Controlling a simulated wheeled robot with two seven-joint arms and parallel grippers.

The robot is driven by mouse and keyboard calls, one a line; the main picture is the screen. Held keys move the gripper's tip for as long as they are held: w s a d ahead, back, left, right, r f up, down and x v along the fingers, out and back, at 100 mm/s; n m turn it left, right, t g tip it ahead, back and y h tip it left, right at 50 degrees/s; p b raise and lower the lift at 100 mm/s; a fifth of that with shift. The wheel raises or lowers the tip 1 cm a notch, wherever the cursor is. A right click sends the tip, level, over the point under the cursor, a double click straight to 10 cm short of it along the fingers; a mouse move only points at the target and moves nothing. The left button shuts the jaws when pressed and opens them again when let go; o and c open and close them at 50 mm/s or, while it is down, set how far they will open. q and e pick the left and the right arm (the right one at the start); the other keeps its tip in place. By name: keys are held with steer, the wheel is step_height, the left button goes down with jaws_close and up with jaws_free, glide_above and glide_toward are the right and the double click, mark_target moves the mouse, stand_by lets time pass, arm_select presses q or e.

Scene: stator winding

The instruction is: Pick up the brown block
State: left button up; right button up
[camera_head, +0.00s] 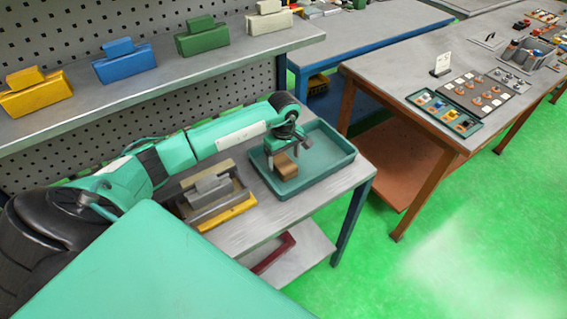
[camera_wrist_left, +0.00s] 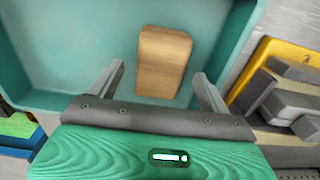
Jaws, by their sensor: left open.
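The brown block (camera_head: 285,167) lies in the teal tray (camera_head: 338,164) on the grey workbench, near the tray's left side. My left gripper (camera_head: 284,148) is at the block, its fingers pointing down into the tray. In the left wrist view the wood-grained block (camera_wrist_left: 163,62) lies on the tray floor, ahead of and between the two spread fingers of the left gripper (camera_wrist_left: 160,85). The fingers are open, with a gap on each side of the block. My right gripper is not in view.
A fixture with grey blocks and a yellow base (camera_head: 228,213) stands left of the tray; its yellow part (camera_wrist_left: 265,62) shows in the wrist view. A shelf (camera_head: 170,75) behind holds yellow, blue, green and white blocks. The tray's right half is empty.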

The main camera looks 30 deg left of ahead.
arm_select(q)
steer(key=shift+f+p, duration=0.3)
steer(key=shift+f, duration=1)
steer(key=c, duration=1.2)
